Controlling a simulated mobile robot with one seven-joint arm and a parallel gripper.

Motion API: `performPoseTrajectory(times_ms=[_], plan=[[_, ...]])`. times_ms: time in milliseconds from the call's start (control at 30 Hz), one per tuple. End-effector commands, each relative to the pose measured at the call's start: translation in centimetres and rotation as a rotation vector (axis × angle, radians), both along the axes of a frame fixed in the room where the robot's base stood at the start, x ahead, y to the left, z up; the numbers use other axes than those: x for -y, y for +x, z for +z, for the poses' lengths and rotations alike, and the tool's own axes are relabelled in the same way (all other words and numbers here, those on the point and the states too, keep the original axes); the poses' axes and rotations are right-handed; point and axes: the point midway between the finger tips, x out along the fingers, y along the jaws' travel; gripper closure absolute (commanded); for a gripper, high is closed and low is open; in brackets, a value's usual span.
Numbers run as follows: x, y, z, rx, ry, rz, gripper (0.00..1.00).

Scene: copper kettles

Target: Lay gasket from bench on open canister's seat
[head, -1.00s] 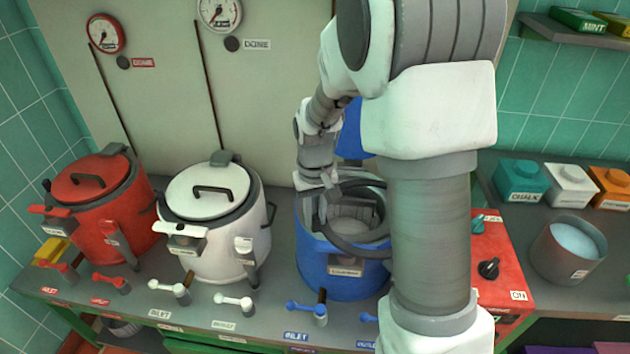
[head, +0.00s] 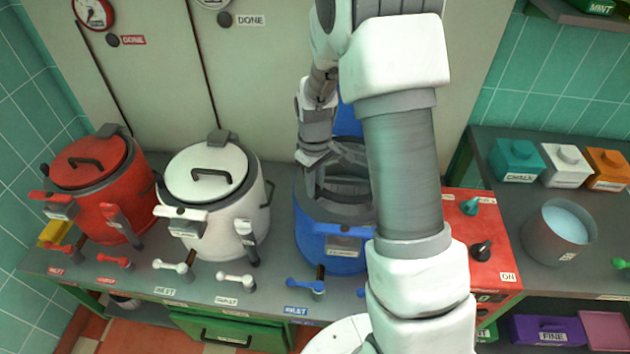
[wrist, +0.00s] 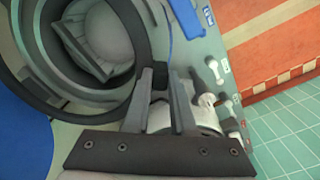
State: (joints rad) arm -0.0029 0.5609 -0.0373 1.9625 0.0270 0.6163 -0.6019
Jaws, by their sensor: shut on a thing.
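The blue canister (head: 335,255) stands open on the bench, its lid raised behind it and mostly hidden by my arm. The dark ring gasket (wrist: 140,35) is at the canister's mouth; in the head view (head: 342,213) it lies about level with the rim. I cannot tell whether it rests flat on the seat. My gripper (head: 318,190) is shut on the gasket at the mouth's left side; its fingers also show in the wrist view (wrist: 163,75). My arm hides the canister's right side.
A white kettle (head: 205,175) and a red kettle (head: 95,185), both lidded, stand to the left. Small valve levers line the bench front. A red control box (head: 480,225) is right of the canister, and a grey pot (head: 535,240) stands farther right.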

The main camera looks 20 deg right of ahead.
Motion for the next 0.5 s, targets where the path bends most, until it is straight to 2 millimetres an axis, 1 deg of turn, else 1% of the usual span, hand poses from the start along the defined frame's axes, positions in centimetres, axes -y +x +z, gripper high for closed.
performPoseTrajectory(times_ms=[33, 400, 500], plan=[[0.0, 0.0, -0.9, -0.001, -0.001, 0.000, 1.00], [0.0, 0.0, -4.6, 0.000, 0.000, -0.001, 1.00], [0.0, 0.0, -5.3, 0.000, 0.000, -0.001, 1.00]])
